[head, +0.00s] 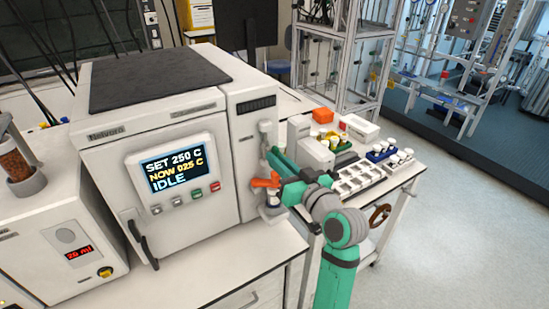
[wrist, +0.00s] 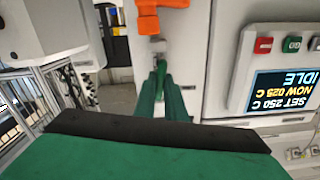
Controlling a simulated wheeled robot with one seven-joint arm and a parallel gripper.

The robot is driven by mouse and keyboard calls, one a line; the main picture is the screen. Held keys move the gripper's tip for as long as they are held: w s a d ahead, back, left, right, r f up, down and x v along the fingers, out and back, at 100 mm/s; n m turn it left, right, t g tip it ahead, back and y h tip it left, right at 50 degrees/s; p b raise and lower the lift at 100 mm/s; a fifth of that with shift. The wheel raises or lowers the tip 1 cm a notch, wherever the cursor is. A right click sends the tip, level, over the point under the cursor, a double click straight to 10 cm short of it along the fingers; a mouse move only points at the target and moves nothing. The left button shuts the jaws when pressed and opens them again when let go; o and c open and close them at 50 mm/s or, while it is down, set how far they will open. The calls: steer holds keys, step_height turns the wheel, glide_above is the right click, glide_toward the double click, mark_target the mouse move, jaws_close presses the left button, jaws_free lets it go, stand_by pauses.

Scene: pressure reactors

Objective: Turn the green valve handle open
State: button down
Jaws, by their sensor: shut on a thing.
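The green valve handle (wrist: 161,79) shows as a darker green piece between my fingertips in the wrist view, against the pale front panel of the instrument. My gripper (wrist: 163,82) is shut on it, one finger on each side. In the head view my gripper (head: 273,158) reaches the right front column of the instrument, and the handle itself is mostly hidden by my fingers there. An orange valve handle (head: 265,182) sits just below my fingers, and it shows at the top of the upside-down wrist view (wrist: 150,17).
The large white instrument (head: 225,215) has a screen reading SET 250 C, NOW 025 C, IDLE. Right of my arm stands a cart (head: 398,183) with vials and racks. A metal frame (head: 340,60) stands behind it. Open floor (head: 460,230) lies to the right.

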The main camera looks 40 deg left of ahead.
steer(key=shift+w+d+f+n, duration=0.1)
steer(key=shift+w+f+n, duration=0.05)
steer(key=shift+n, duration=0.4)
steer(key=shift+w+d+f+n, duration=0.1)
steer(key=shift+w+f+n, duration=0.05)
steer(key=shift+n, duration=0.4)
steer(key=c, duration=1.8)
jaws_free()
steer(key=shift+w, duration=0.1)
steer(key=shift+s+a+r, duration=0.1)
steer(key=shift+s+r, duration=0.05)
steer(key=shift+s, duration=0.05)
